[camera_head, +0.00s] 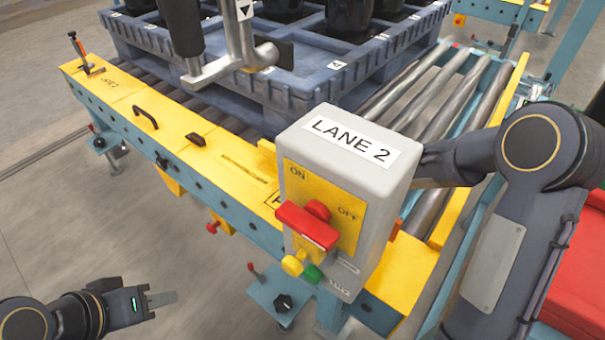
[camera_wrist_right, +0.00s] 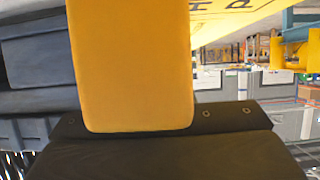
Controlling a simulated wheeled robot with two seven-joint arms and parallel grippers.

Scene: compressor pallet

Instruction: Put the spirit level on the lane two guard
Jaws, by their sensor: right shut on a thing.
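The lane two guard is the long yellow rail (camera_head: 168,144) along the conveyor's near side; its lettered yellow face shows in the right wrist view (camera_wrist_right: 235,14). A plain orange-yellow bar, which I take for the spirit level (camera_wrist_right: 132,65), rises from the dark jaws of my right gripper (camera_wrist_right: 150,150), shut on it. In the head view that gripper is hidden behind the LANE 2 box. A yellow end beside the box (camera_head: 265,150) may be part of the level. Whether the level touches the guard cannot be seen. My left gripper (camera_head: 162,298) is low over the floor, apart from everything; its finger gap is unclear.
The grey LANE 2 switch box (camera_head: 345,190), with a red switch (camera_head: 308,225), stands in front of the guard. A black handle (camera_head: 145,118) and a small black block (camera_head: 195,139) sit on the rail. A blue pallet (camera_head: 230,85) carrying black parts is behind. Steel rollers (camera_head: 430,100) lie right.

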